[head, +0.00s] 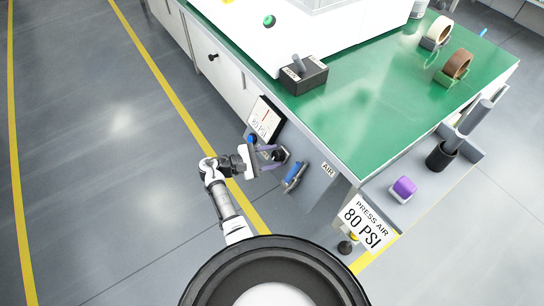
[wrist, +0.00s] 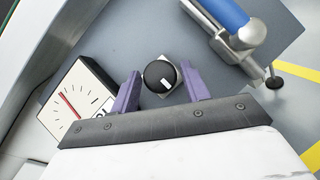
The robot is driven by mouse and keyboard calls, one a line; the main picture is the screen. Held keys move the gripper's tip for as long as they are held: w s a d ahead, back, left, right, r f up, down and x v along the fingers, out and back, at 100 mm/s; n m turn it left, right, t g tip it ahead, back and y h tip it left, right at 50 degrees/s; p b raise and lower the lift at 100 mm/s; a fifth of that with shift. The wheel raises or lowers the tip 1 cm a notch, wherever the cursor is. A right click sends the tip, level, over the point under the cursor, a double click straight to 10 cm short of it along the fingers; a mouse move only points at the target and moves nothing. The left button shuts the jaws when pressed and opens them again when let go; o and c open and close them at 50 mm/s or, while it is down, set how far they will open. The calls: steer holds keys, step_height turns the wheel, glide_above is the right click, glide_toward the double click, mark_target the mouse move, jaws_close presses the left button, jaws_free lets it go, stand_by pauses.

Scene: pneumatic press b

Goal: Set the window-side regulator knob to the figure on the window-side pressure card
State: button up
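A round black regulator knob (wrist: 160,74) with a white pointer mark sits on a light square plate on the bench's grey end panel. Its mark points down and slightly right in the wrist view. My gripper (wrist: 160,90) is open, its purple fingers on either side of the knob; I cannot tell whether they touch it. In the head view my gripper (head: 271,156) is at the same panel. A gauge (wrist: 72,98) with a red needle is left of the knob. In the head view this gauge (head: 264,117) carries lettering like 80 PSI. A card (head: 364,226) reads PRESS AIR 80 PSI.
A blue-handled valve (head: 293,175) is close right of the knob. Another black knob (head: 346,247) is low beneath the card. The green bench top (head: 390,115) holds a black switch box (head: 303,76) and tape rolls. Open floor lies left.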

steer(key=shift+o, duration=0.9)
steer(key=b+v, duration=0.1)
steer(key=v, duration=1.3)
steer(key=shift+b, duration=0.35)
steer(key=shift+w, duration=0.15)
